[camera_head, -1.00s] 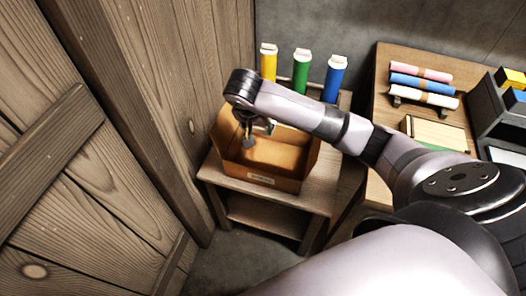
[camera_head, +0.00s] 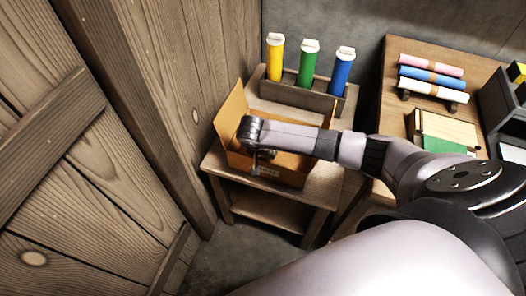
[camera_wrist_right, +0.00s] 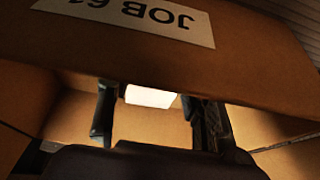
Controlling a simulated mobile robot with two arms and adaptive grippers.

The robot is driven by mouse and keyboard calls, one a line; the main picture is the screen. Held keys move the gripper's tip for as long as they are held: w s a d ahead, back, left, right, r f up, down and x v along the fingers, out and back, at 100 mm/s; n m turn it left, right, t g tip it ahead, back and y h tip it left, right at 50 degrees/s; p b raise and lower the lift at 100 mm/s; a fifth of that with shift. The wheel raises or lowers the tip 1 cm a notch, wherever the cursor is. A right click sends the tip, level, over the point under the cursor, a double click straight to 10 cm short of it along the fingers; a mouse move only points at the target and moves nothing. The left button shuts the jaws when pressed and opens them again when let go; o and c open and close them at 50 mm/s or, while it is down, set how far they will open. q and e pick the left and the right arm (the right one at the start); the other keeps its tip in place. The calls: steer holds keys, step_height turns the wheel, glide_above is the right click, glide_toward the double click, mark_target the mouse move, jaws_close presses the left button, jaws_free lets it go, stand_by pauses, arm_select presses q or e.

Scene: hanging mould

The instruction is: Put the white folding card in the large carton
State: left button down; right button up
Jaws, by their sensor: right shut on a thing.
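The large carton (camera_head: 232,110) stands open on a small wooden table in the head view. In the right wrist view its cardboard wall (camera_wrist_right: 170,62) with an upside-down "JOB" label fills the top, and more cardboard lies beyond the fingers. My right gripper (camera_head: 257,168) is low over the carton; arm and wrist hide much of the opening. In the right wrist view my right gripper (camera_wrist_right: 153,112) is shut on the white folding card (camera_wrist_right: 150,97), a bright white patch between the fingers. The card does not show clearly in the head view. My left gripper is not in view.
A wooden rack (camera_head: 300,92) with yellow, green and blue tubes stands just behind the carton. A wooden wall (camera_head: 150,110) rises close on the left. A bench (camera_head: 395,125) on the right holds coloured rolls (camera_head: 432,76) and a wooden tray.

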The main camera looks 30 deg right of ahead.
steer(key=o, duration=0.9)
steer(key=shift+f, duration=0.1)
steer(key=shift+c, duration=0.2)
steer(key=p+v, duration=0.1)
steer(key=v, duration=1.1)
steer(key=shift+p, duration=0.35)
